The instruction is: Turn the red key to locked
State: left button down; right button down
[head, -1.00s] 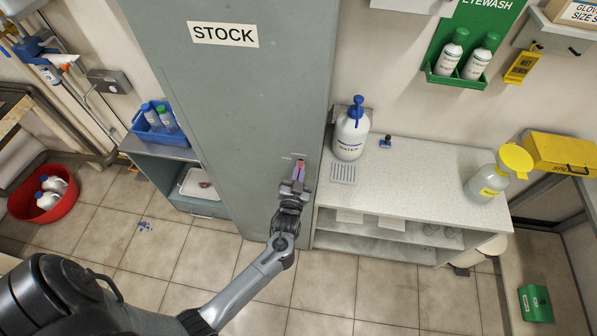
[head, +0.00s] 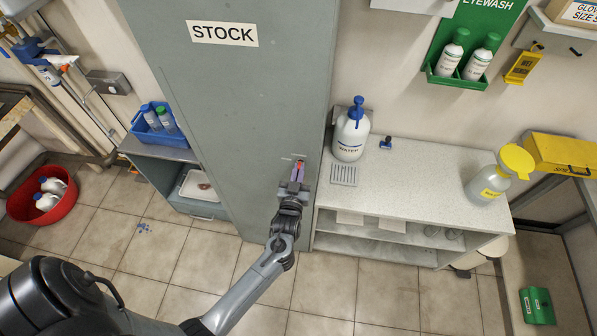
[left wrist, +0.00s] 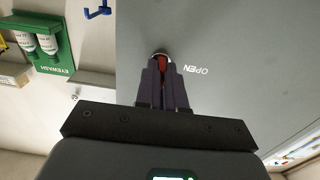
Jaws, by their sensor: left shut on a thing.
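The red key (left wrist: 162,63) shows in the left wrist view between my fingertips, in a round lock on the grey cabinet door. The cabinet (head: 235,110) carries a STOCK sign, and the word OPEN (left wrist: 195,70) is printed beside the lock. My left gripper (head: 297,172) is at the lock near the door's right edge, shut on the red key. In the left wrist view, the gripper's fingers (left wrist: 163,85) hide most of the key, so its exact angle is hard to tell. My right gripper is not in view.
Right of the cabinet stands a bench (head: 425,180) with a WATER bottle (head: 351,135) close by the door edge. A low shelf with a blue bin (head: 157,128) stands left. Open tiled floor (head: 330,290) lies in front.

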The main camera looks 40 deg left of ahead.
pick_arm(q)
jog(key=c, duration=1.2)
grip_release()
jog(key=shift+c, duration=0.2)
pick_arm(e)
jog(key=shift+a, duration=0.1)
pick_arm(q)
jog(key=shift+s, duration=0.1)
